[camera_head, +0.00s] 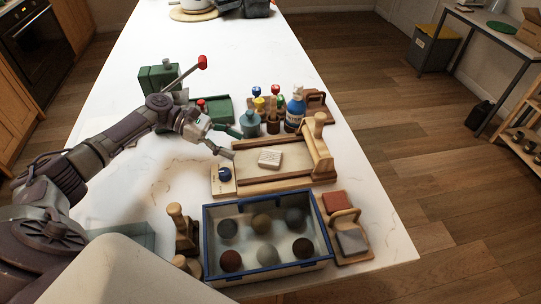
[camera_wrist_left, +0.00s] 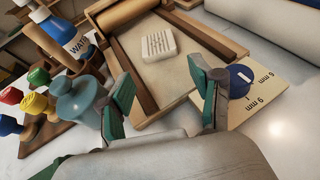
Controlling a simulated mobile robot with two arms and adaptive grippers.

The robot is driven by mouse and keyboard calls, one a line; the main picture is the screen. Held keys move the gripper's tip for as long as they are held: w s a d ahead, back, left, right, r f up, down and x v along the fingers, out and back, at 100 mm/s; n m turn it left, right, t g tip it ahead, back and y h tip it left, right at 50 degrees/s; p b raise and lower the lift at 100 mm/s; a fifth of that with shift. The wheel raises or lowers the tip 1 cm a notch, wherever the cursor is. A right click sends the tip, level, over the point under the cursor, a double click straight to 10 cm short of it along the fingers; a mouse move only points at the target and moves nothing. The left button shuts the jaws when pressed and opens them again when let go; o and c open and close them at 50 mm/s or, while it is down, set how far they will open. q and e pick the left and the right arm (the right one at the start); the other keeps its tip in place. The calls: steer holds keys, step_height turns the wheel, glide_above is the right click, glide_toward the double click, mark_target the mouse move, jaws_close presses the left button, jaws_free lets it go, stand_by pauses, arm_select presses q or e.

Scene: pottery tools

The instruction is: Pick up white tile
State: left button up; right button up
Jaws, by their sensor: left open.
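The white tile (camera_head: 270,158) lies flat on the wooden-framed slab board (camera_head: 244,185), a little left of its roller end. My right gripper is not in view.
A blue-rimmed bin with several balls (camera_head: 205,235) stands in front of the board. A thickness card with a blue knob (camera_head: 216,188) lies at the board's left end.

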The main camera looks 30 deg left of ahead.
mark_target(262, 155)
arm_select(q)
steer(key=x, duration=0.2)
steer(key=shift+w+d+f, duration=0.1)
steer(key=shift+w+d, duration=0.05)
steer(key=shift+d, duration=0.1)
steer(key=shift+w+d+p, duration=0.1)
steer(key=shift+d+p, duration=0.25)
steer(key=shift+p, duration=0.15)
steer(key=p+x, duration=0.1)
steer(key=x, duration=0.2)
steer(key=shift+w+d+p, duration=0.1)
steer(key=shift+d+p, duration=0.25)
steer(key=shift+w+d+f, duration=0.1)
steer(key=shift+d+f, duration=0.15)
steer(key=shift+d, duration=0.05)
steer(key=shift+a, duration=0.1)
steer(key=shift+c, duration=1.4)
steer(key=c, duration=0.6)
